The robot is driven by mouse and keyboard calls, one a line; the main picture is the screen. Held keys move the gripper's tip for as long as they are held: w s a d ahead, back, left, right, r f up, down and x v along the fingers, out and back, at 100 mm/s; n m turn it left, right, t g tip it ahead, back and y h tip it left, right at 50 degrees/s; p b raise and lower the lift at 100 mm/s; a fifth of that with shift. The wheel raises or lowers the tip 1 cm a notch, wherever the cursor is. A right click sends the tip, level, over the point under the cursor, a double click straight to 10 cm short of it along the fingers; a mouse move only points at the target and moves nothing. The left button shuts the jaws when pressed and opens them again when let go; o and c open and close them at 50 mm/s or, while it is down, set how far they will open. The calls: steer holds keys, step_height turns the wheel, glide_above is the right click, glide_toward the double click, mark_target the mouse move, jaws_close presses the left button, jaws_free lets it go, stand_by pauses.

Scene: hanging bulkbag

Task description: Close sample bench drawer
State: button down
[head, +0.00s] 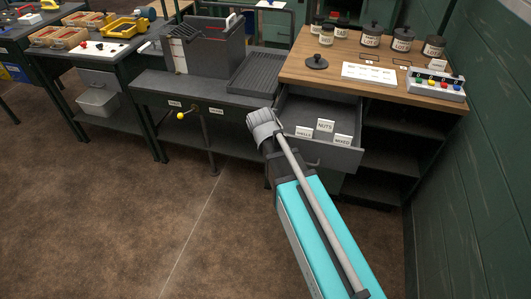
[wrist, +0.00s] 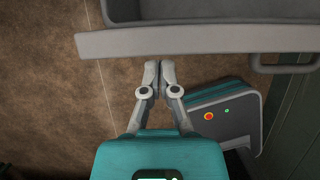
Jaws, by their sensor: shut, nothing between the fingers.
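The sample bench drawer (head: 345,156) is pulled out from under the wooden top of the sample bench (head: 360,72). Its grey tray holds small white label cards, one reading NUTS (head: 325,126) and one MIXED (head: 343,140). In the wrist view the drawer front (wrist: 210,40) crosses the top as a pale bar, with a bar handle (wrist: 285,67) at its right. My gripper (wrist: 159,65) is shut and empty. Its fingertips lie just below the left part of the drawer front in that view; I cannot tell whether they touch it. In the head view my arm hides the fingers.
Several dark lidded jars (head: 371,34), a white card (head: 369,74) and a box with coloured buttons (head: 436,86) stand on the bench top. Open shelves (head: 400,150) lie right of the drawer, beside a green wall (head: 480,130). A grey bench (head: 190,88) adjoins at left. The front floor is clear.

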steer(key=shift+w+d, duration=0.15)
steer(key=shift+w, duration=0.3)
